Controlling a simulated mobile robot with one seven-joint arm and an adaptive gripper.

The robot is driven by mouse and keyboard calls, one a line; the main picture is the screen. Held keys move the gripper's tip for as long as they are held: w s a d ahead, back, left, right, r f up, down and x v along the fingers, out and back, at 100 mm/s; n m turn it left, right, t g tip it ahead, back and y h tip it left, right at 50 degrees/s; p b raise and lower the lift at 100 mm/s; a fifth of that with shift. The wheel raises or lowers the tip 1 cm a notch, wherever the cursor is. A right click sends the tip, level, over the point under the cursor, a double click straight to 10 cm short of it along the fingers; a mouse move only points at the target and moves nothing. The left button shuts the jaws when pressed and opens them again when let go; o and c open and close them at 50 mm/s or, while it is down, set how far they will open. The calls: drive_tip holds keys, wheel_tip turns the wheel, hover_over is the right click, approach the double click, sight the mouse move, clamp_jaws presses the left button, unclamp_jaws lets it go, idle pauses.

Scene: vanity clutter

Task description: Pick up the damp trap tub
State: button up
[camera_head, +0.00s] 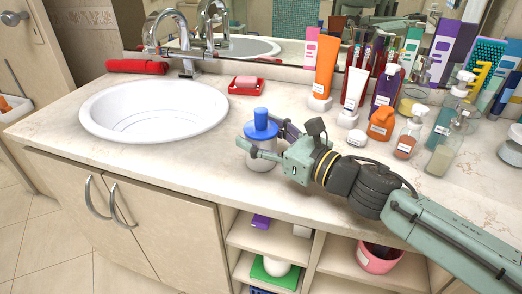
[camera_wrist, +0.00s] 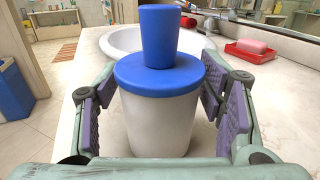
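The damp trap tub appears to be the white tub with a blue lid and a blue knob-like top (camera_head: 261,127), standing upright on the counter right of the basin. It fills the middle of the wrist view (camera_wrist: 160,122). My gripper (camera_head: 263,140) is around it at counter height, with one finger on each side. In the wrist view my gripper (camera_wrist: 161,105) is open, and narrow gaps show between the purple-grey pads and the tub's sides.
The white basin (camera_head: 106,113) lies to the left. A red soap dish (camera_head: 246,90) with pink soap is behind the tub. An orange tube (camera_head: 326,66), bottles and a small white jar (camera_head: 357,137) crowd the right. The counter's front edge is close to the tub.

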drive_tip(key=c, duration=1.3)
drive_tip(key=shift+r, duration=0.1)
drive_tip(key=shift+c, duration=0.2)
